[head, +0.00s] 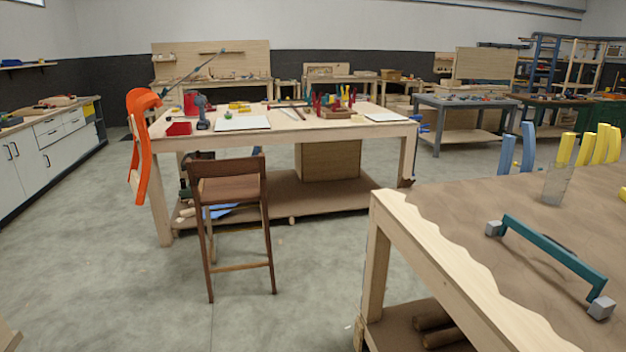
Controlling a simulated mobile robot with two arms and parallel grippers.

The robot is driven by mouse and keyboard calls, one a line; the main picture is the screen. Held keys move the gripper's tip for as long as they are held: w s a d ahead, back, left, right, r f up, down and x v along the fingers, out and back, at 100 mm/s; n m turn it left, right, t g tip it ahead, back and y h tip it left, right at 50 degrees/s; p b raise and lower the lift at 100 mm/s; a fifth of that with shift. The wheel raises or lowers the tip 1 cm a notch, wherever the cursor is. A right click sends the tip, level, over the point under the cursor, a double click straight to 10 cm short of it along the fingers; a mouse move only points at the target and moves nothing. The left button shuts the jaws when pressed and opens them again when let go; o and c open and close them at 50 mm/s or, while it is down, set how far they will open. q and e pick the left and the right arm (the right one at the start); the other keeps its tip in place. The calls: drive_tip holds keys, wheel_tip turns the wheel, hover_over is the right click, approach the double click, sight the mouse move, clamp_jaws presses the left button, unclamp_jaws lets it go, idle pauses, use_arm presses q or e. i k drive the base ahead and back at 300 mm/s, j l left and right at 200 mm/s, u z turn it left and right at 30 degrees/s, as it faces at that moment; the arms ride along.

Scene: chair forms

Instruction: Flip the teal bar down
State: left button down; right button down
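The teal bar (553,252) is at the right of the head view, on the near workbench with the brown top (450,205). It runs slantwise from a grey block (493,228) at its far left end to a second grey block (601,308) at its near right end. Its long middle part appears raised above the bench top, with short legs going down to the blocks. A dark curved mark or shadow lies just behind it. Neither of my grippers shows in the head view.
A clear cup (555,185) stands behind the bar, near upright blue pieces (507,153) and yellow pieces (587,148). A wooden stool (229,188) stands before a cluttered workbench (285,133). An orange form (140,150) is at that bench's left end. Open floor lies between.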

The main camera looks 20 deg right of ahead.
sight(565, 256)
drive_tip(key=i+z, duration=0.2)
drive_tip(key=i, duration=0.45)
drive_tip(key=i+z, duration=0.2)
drive_tip(key=i, duration=0.45)
drive_tip(key=i+j+z, duration=0.2)
drive_tip(key=i, duration=0.45)
drive_tip(key=i+z, duration=0.2)
drive_tip(key=k+z, duration=0.1)
drive_tip(key=z, duration=3.5)
